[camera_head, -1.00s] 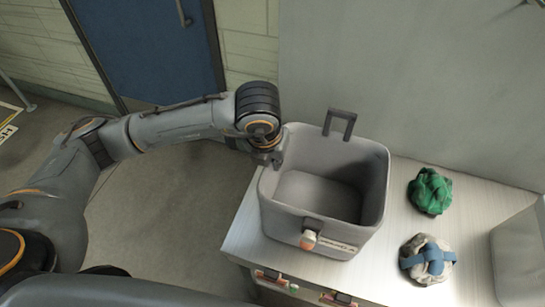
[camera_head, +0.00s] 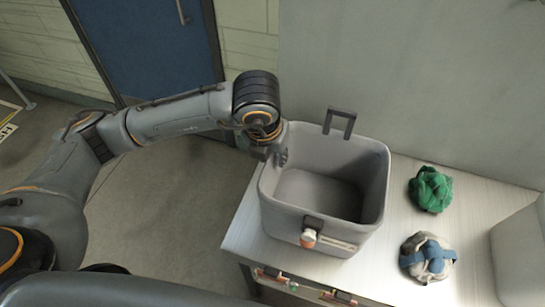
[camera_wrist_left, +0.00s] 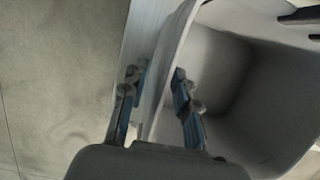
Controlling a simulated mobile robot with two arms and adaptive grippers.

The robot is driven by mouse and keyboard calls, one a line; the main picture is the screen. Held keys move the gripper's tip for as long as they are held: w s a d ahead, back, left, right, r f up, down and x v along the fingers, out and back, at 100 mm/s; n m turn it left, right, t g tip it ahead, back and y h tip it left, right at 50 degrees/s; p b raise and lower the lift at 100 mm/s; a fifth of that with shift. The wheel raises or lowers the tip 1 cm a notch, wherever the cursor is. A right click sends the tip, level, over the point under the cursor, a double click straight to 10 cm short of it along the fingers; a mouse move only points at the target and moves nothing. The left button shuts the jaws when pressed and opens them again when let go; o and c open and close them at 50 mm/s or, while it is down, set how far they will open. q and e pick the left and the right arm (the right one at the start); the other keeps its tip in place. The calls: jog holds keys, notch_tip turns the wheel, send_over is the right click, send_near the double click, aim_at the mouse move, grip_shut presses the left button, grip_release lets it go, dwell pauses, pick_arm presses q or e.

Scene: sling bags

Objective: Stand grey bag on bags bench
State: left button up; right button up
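The grey bag (camera_head: 345,218) is an open-topped, box-shaped bag with dark handles. It stands upright on the pale bags bench (camera_head: 240,238), near the bench's left end. My left gripper (camera_head: 272,156) is at the bag's left wall, with one finger showing just inside the rim. In the left wrist view the left gripper (camera_wrist_left: 158,78) is open, its two blue-grey fingers apart on either side of the grey bag's rim (camera_wrist_left: 178,38). I cannot tell whether a finger touches the wall. The bag looks empty inside. My right gripper is not in view.
A green bundle (camera_head: 430,189) and a beige-and-blue bundle (camera_head: 427,258) lie on the bench to the right of the bag. A pale container (camera_head: 520,255) stands at the far right. A wall rises behind the bench; open floor lies to the left.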

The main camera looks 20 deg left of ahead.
pick_arm(q)
jog(key=b+v, duration=0.1)
jog(key=v, duration=0.9)
jog(key=shift+s+r, duration=0.15)
jog(key=shift+r, duration=0.05)
